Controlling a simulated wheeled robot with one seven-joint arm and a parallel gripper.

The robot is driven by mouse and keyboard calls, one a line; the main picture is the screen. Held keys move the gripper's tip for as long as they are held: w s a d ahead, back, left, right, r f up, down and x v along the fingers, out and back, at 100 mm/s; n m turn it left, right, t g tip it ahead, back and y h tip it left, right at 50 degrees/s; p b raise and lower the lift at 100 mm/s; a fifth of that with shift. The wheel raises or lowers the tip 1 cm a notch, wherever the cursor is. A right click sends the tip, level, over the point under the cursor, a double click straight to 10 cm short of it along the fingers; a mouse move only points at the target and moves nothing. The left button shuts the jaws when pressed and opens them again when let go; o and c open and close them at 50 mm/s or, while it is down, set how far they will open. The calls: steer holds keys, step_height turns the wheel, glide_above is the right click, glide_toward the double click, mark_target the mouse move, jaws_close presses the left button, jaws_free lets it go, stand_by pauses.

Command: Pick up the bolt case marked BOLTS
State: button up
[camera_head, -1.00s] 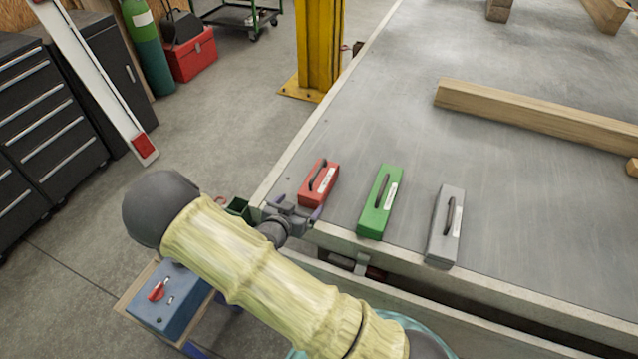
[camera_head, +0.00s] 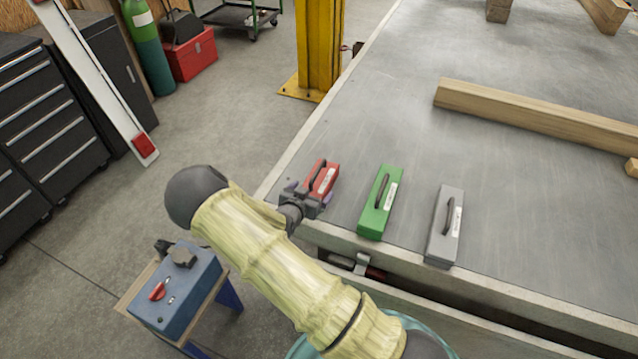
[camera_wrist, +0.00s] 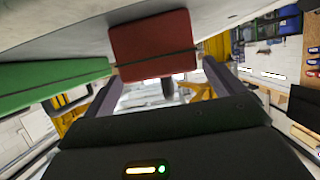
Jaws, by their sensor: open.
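Three narrow cases with dark top handles and white labels sit on the grey trailer bed: a red one (camera_head: 324,179), a green one (camera_head: 380,205) and a grey one (camera_head: 444,228). The labels are too small to read, so I cannot tell which says BOLTS. My gripper (camera_head: 309,196) is open and low at the near end of the red case, covering part of it. In the wrist view the red case (camera_wrist: 152,45) lies ahead, between the finger lines of my gripper (camera_wrist: 160,82). The green case (camera_wrist: 50,82) is left of the fingers. I cannot tell whether a finger touches red.
The trailer bed (camera_head: 400,120) has a raised pale edge near my gripper. A wooden beam (camera_head: 530,115) lies farther back. A yellow post (camera_head: 318,45) stands beyond the left edge. A blue box (camera_head: 180,290) sits on a small stand below left.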

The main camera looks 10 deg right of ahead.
mark_target(313, 189)
steer(key=x, duration=0.4)
steer(key=shift+w, duration=0.1)
stand_by(0.3)
steer(key=c, duration=1.3)
steer(key=shift+r, duration=0.1)
steer(key=shift+c, duration=0.2)
step_height(313, 189, up, 10)
steer(key=shift+f, duration=0.1)
